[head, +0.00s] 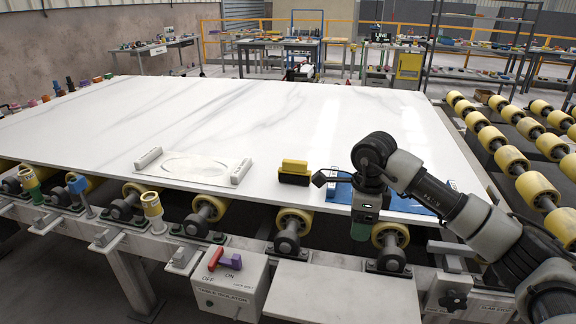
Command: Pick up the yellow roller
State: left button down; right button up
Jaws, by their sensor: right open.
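Several yellow rollers show: a row under the slab's front edge, such as the yellow roller (293,220) left of my right gripper, and more on the conveyor at the right, such as the yellow roller (537,187). A yellow and black block (294,171) lies on the white stone slab (240,118). My right gripper (361,231) points down at the slab's front edge, to the right of the block. It is open and holds nothing that I can see; it partly hides a blue item (405,205) behind it. My left gripper is out of view.
A white frame with an oval (192,166) lies on the slab. A control box (229,284) with a red switch and a grey ledge (345,297) stand in front. Workbenches (277,47) stand at the back. Much of the slab's top is clear.

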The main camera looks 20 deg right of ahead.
aim_at(292, 171)
jog(key=i, duration=1.45)
